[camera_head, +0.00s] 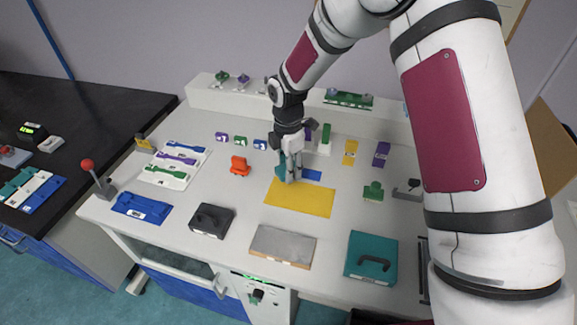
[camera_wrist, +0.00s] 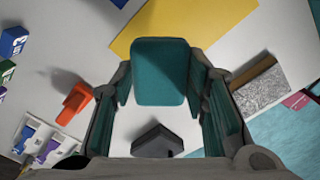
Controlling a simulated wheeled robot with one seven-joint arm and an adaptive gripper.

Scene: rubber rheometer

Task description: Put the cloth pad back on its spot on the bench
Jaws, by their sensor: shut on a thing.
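The teal cloth pad (camera_wrist: 160,72) sits between the fingers of my gripper (camera_wrist: 165,95) in the wrist view. It is a thick rounded block, and its near part lies between the finger pads. In the head view my gripper (camera_head: 290,172) points down at the back edge of a yellow mat (camera_head: 300,199), and the teal pad (camera_head: 281,168) shows at its left side. A blue patch (camera_head: 312,174) lies just right of the gripper. I cannot tell exactly how high the pad is above the bench (camera_head: 222,200).
An orange clip-like object (camera_head: 240,166) stands left of the gripper, and a green stamp-like piece (camera_head: 373,191) right of it. In front are a black box (camera_head: 212,220), a grey plate (camera_head: 283,246) and a teal case (camera_head: 371,258). White trays (camera_head: 176,164) lie at left.

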